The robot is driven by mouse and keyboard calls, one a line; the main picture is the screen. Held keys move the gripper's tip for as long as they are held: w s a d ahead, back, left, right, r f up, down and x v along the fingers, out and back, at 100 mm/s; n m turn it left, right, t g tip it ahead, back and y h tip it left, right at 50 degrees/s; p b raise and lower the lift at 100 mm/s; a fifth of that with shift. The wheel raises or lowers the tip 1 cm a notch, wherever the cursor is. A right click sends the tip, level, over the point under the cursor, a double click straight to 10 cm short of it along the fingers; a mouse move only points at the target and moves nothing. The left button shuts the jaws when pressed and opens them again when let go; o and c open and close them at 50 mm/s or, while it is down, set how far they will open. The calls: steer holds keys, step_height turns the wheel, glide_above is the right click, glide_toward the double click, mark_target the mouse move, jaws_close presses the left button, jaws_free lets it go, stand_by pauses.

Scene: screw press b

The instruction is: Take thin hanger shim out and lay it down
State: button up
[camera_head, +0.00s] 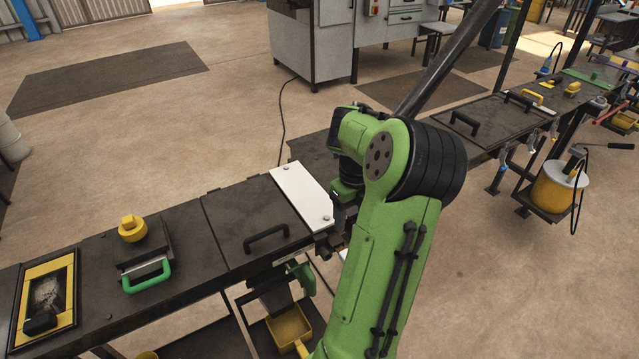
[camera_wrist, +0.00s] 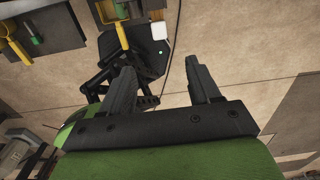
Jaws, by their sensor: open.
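I cannot make out the thin hanger shim for certain in either view. My gripper (camera_wrist: 159,72) is open in the wrist view, its two dark fingers apart with nothing held between them. Past the fingertips is a black bracket-like part (camera_wrist: 147,52) with a small white block (camera_wrist: 160,30) beside it. In the head view my green arm stands in front of the gap between the benches and hides the fingers and whatever is around them.
The left bench holds a white plate (camera_head: 300,196), a black handle (camera_head: 266,237), a green handle (camera_head: 146,276), a yellow knob (camera_head: 131,229) and a yellow-framed tray (camera_head: 68,291). A yellow pot (camera_head: 556,188) is at right.

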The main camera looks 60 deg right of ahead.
steer(key=b, duration=0.3)
glide_toward(340, 250)
steer(key=s+f, duration=0.1)
steer(key=f, duration=0.1)
steer(key=s+f, duration=0.1)
steer(key=f, duration=0.2)
steer(key=s+a+f, duration=0.1)
steer(key=f, duration=0.2)
steer(key=shift+f, duration=0.2)
steer(key=shift+a, duration=0.1)
jaws_close()
